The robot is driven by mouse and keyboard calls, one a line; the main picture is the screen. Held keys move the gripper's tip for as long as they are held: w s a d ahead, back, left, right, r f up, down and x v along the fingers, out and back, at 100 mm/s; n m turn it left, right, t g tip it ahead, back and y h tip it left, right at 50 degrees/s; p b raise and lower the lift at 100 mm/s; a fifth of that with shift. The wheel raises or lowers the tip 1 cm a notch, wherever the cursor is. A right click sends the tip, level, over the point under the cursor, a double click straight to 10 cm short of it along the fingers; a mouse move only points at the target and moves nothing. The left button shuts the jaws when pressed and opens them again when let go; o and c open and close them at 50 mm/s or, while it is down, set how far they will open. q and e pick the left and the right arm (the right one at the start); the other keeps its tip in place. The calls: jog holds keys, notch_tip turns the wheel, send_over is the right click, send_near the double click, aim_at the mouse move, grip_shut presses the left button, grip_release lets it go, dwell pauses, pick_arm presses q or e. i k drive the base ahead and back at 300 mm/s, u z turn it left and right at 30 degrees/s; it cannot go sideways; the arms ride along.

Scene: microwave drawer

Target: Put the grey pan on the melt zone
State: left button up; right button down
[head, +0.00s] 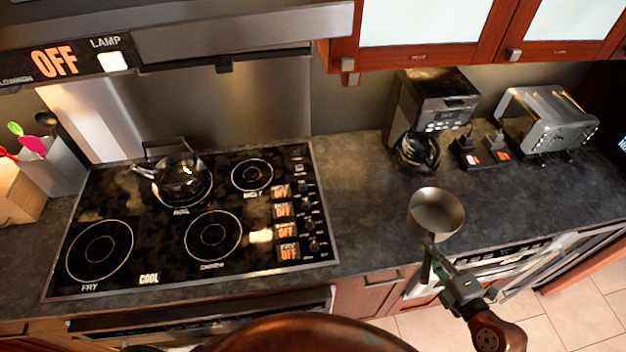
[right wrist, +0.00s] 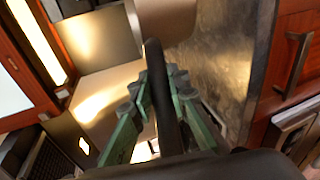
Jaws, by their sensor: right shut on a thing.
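The grey pan (head: 437,214) is at the right, over the front part of the dark counter. I cannot tell for sure whether its base touches the counter. My right gripper (head: 438,266) is shut on the pan's dark handle, with the bowl beyond the fingers. In the right wrist view the handle (right wrist: 163,90) runs between the green fingers (right wrist: 165,108). The melt zone (head: 252,175) is the small ring at the back right of the black cooktop, and it is bare. My left gripper is not in view.
A shiny kettle (head: 180,177) stands on the back left ring. Knobs with lit OFF labels (head: 285,228) line the cooktop's right side. A coffee machine (head: 432,105) and a toaster (head: 548,120) stand at the back right. The counter between cooktop and pan is clear.

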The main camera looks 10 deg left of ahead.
aim_at(253, 193)
jog(key=k, duration=0.2)
jog(key=u, duration=1.4)
jog(key=i, duration=0.5)
jog(key=z, duration=0.25)
